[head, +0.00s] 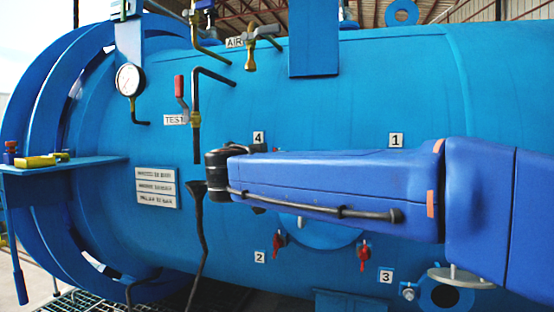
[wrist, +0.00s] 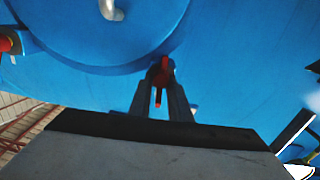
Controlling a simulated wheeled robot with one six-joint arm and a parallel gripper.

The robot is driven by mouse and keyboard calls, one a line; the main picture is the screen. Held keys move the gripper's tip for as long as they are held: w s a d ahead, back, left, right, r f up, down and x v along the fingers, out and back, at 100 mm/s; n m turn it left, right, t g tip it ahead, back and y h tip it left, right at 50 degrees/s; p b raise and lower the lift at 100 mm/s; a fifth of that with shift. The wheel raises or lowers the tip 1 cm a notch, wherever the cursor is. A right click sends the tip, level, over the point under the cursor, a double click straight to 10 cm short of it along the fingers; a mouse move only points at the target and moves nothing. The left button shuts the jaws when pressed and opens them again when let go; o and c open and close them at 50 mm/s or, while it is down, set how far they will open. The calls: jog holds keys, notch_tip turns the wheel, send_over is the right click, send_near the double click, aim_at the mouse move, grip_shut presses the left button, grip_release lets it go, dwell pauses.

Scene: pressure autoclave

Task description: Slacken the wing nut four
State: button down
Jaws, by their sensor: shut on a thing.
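Wing nut four is the red wing nut (wrist: 159,88) in the wrist view, at the edge of a round blue cover (wrist: 85,35). My gripper (wrist: 161,90) has its two grey fingers on either side of this nut and is shut on it. In the head view the label 4 (head: 258,137) shows above my blue arm. The arm hides most of the area below that label, and my gripper cannot be made out there.
Red wing nuts stand by label 2 (head: 278,240) and label 3 (head: 363,252), at the rim of the cover (head: 318,234). Label 1 (head: 396,140) is above my arm. A pressure gauge (head: 130,80), pipes and a side shelf (head: 80,163) are at the left.

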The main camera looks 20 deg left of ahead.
jog(key=n, duration=0.4)
jog(key=shift+a, duration=0.2)
jog(key=n, duration=0.3)
jog(key=shift+a+f+n, duration=0.1)
jog(key=shift+f+n, duration=0.05)
jog(key=shift+n, duration=0.25)
jog(key=n, duration=0.3)
jog(key=shift+a+f+n, duration=0.1)
jog(key=shift+n, duration=0.2)
jog(key=n, duration=0.3)
jog(key=shift+f+n, duration=0.15)
jog(key=shift+n, duration=0.15)
jog(key=n, duration=0.6)
jog(key=shift+f+n, duration=0.3)
jog(key=n, duration=0.3)
jog(key=shift+f, duration=0.1)
jog(key=shift+f+n, duration=0.15)
jog(key=shift+n, duration=1.75)
